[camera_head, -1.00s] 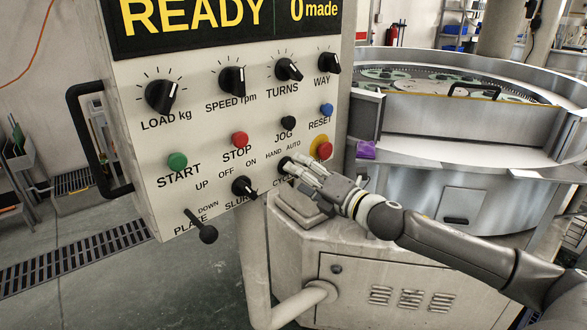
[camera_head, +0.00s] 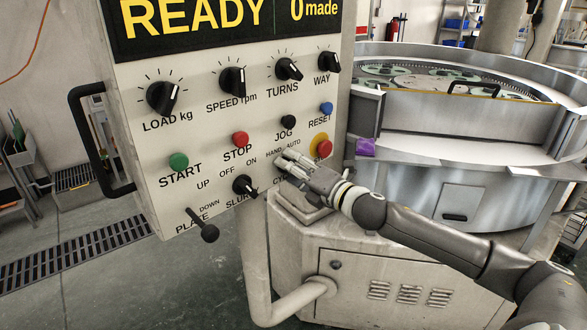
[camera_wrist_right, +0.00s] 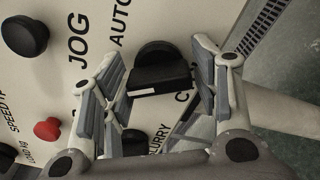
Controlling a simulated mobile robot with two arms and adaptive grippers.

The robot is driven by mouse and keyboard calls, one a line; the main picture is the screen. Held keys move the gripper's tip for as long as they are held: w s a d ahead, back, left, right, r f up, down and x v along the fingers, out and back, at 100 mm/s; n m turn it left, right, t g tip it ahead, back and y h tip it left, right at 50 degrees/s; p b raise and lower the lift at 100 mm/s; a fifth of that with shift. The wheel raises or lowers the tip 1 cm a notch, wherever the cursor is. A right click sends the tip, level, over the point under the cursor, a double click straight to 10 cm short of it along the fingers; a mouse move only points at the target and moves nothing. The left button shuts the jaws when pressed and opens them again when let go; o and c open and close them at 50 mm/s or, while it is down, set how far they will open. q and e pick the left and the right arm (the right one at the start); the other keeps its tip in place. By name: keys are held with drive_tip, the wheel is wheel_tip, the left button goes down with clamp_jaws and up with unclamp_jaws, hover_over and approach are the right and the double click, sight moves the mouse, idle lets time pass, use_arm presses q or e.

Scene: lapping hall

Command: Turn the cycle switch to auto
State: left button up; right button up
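The cycle switch (camera_wrist_right: 158,72) is a black rotary knob on the pale control panel (camera_head: 222,118), below the HAND and AUTO marks. In the right wrist view it sits between the fingers of my right gripper (camera_wrist_right: 156,62), which are apart with a gap on each side of the knob. The AUTO mark (camera_wrist_right: 120,22) shows above it; the HAND mark is mostly hidden by a finger there. In the head view my right gripper (camera_head: 281,160) covers the switch, so which mark it points at cannot be told. My left gripper is not in view.
The slurry switch (camera_head: 243,186) and plate lever (camera_head: 204,228) are left of my gripper. The jog button (camera_head: 288,122) is above; the red emergency button (camera_head: 323,148) is close right. A lapping machine (camera_head: 470,150) stands behind my right arm.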

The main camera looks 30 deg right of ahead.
drive_tip(key=c, duration=0.6)
drive_tip(key=shift+m, duration=0.4)
drive_tip(key=m+p, duration=0.3)
drive_tip(key=m, duration=0.2)
drive_tip(key=shift+r+m, duration=0.15)
drive_tip(key=shift+m, duration=0.15)
drive_tip(key=m+p, duration=0.3)
drive_tip(key=m, duration=0.2)
drive_tip(key=shift+m, duration=0.4)
drive_tip(key=o, duration=1)
